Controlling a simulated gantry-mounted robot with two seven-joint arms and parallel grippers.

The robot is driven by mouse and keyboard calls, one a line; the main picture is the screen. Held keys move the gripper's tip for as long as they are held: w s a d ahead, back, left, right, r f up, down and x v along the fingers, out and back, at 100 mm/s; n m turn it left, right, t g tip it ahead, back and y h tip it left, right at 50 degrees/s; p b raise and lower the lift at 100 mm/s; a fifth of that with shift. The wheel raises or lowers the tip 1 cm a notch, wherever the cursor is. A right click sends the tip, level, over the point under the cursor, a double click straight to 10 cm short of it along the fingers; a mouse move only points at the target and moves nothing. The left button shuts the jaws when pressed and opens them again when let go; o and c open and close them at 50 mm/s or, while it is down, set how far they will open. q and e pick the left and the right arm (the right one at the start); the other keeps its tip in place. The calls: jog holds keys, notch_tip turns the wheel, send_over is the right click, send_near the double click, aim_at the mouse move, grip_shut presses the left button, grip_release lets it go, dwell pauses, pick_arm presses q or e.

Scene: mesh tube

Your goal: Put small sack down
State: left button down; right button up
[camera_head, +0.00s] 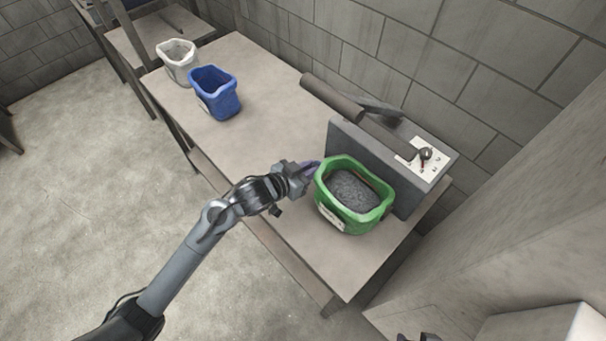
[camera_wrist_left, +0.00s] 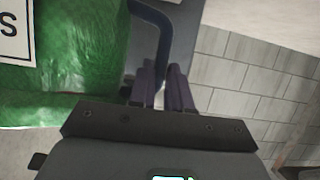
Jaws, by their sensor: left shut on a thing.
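The small sack appears to be the green open-topped sack (camera_head: 334,214), with grey material inside and a white label on its front. It stands upright at the right end of the table, though I cannot tell whether its base touches the top. My left gripper (camera_head: 311,168) is at its upper left rim, with purple fingers shut. In the left wrist view the fingers (camera_wrist_left: 165,90) are beside the green sack wall (camera_wrist_left: 75,60), which fills the left side.
The table (camera_head: 262,95) has free room between the green sack and the blue sack (camera_head: 222,98). A white sack (camera_head: 178,62) stands behind the blue one. A grey machine (camera_head: 372,150) with a dark tube (camera_head: 330,95) stands close behind the green sack.

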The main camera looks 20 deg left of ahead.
pick_arm(q)
notch_tip(320, 180, down, 6)
jog(key=w+a+b, duration=0.1)
jog(key=a, duration=0.1)
jog(key=shift+w+a+r, duration=0.2)
jog(key=shift+w+a, duration=0.05)
jog(key=shift+a, duration=0.1)
jog(key=shift+f, duration=0.1)
dwell(0.3)
jog(key=c, duration=1.4)
grip_release()
jog(key=shift+f, duration=0.2)
jog(key=o, duration=0.3)
jog(key=shift+r, duration=0.1)
